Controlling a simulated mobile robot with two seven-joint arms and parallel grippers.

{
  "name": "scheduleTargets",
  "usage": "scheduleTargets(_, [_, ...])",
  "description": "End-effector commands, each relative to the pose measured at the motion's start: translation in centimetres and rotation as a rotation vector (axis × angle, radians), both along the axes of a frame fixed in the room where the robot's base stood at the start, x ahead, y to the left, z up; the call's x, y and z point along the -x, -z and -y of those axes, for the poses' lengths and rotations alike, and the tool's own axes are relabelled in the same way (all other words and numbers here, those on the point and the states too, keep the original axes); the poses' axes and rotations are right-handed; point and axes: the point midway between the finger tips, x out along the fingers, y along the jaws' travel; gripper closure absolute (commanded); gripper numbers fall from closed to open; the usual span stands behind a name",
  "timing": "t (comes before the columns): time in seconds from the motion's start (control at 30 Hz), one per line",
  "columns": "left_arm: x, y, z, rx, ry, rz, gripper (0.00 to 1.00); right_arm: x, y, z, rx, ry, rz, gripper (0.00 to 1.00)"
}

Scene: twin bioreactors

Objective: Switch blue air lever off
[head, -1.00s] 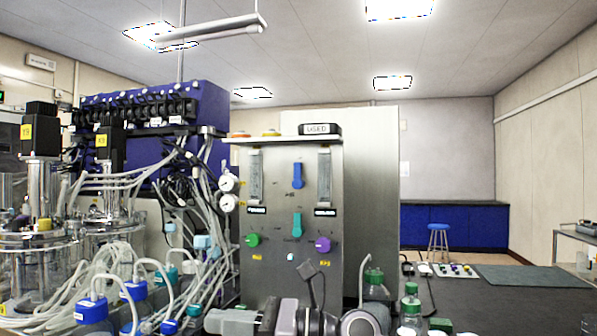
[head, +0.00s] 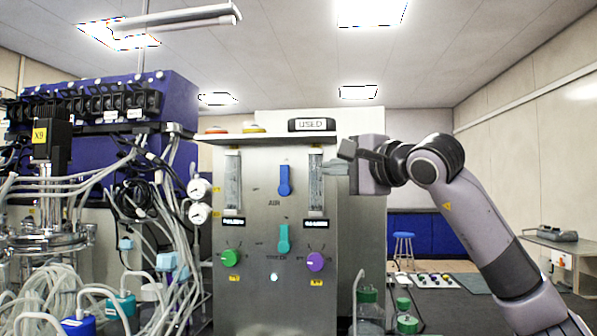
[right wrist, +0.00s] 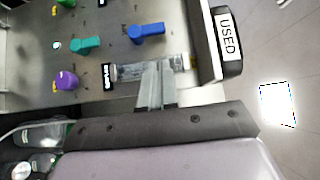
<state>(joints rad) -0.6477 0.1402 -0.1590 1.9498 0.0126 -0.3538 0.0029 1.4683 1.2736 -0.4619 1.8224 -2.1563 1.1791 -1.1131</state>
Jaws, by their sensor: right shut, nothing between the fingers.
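The blue air lever (head: 284,180) is upright on the upper middle of the grey metal panel (head: 258,272), above the label AIR. In the right wrist view the blue lever (right wrist: 147,33) lies beyond my fingertips. A teal lever (head: 284,238) is below it on the same panel. My right gripper (head: 328,167) is shut and empty, at the panel's right side near the right flow tube (head: 316,185), to the right of the blue lever and apart from it. Its closed fingers also show in the right wrist view (right wrist: 157,72). My left gripper is not in view.
A green knob (head: 230,258) and a purple knob (head: 315,262) sit low on the panel. A USED sign (head: 312,125) stands on top. Gauges (head: 199,189) and tubing crowd the left. Green-capped bottles (head: 370,308) stand in front at lower right.

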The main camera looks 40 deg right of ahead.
Motion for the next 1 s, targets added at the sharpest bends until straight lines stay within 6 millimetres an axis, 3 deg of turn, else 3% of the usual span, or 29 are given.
scheduleTargets(0.27, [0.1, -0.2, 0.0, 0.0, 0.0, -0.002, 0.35, -0.9, -0.1, 0.0, -0.004, -0.004, -0.001, 1.0])
scheduleTargets(0.7, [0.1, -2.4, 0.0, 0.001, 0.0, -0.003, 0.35, -8.2, -0.2, 0.7, -0.005, -0.006, 0.0, 1.0])
scheduleTargets(1.0, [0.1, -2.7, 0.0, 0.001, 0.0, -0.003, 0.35, -10.0, 0.0, 1.0, -0.002, -0.004, 0.0, 1.0])
